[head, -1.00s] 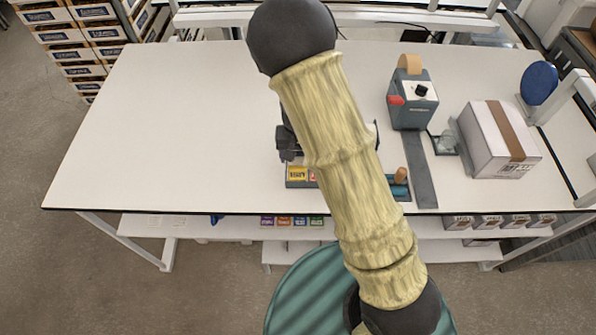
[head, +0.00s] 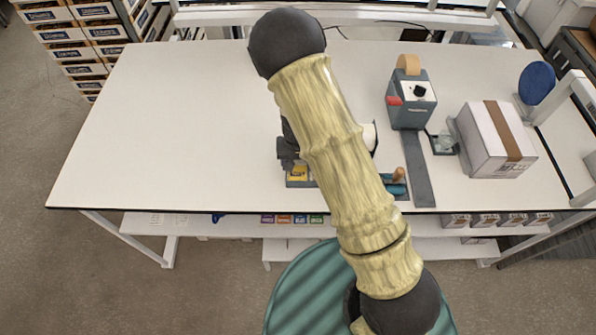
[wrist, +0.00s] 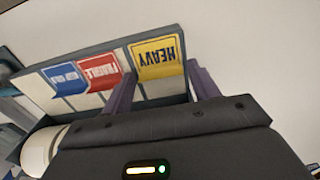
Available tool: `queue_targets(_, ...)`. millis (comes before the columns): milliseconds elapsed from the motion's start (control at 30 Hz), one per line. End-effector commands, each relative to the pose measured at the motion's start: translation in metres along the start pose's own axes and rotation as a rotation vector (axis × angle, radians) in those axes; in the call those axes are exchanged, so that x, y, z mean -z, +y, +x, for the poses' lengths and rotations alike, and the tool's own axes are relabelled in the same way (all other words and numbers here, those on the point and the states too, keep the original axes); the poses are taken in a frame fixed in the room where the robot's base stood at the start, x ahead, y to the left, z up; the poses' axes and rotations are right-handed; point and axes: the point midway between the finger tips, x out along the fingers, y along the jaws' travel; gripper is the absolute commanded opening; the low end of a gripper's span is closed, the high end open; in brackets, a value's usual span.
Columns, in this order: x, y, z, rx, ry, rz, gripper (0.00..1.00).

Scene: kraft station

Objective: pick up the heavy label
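The yellow heavy label (wrist: 158,57) sits in a grey tray (wrist: 88,50), to the right of a red fragile label (wrist: 98,72) and a blue label (wrist: 65,78) in the wrist view. My gripper (wrist: 160,75) is open, with its two purple fingers apart on either side of the heavy label's lower edge. I cannot tell whether either finger touches it. In the head view the heavy label (head: 297,173) shows at the left end of the tray, just below my gripper (head: 289,163). My arm hides the tray's middle.
A tape dispenser (head: 411,95), a sealed carton (head: 495,140) and a dark strip (head: 418,170) stand right of my arm. A wooden-handled tool (head: 397,175) lies at the tray's right end. The left of the white table (head: 170,120) is clear.

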Motion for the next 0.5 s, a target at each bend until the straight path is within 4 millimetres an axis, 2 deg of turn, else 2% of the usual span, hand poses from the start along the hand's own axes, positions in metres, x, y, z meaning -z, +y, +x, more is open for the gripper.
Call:
queue_targets(33,0.0000,0.0000,-0.0001,0.000,0.000,0.000,0.50)
queue_targets(200,0.0000,0.0000,-0.0002,0.000,0.000,0.000,0.18)
queue_targets(500,0.0000,0.0000,-0.0004,0.000,0.000,0.000,0.17)
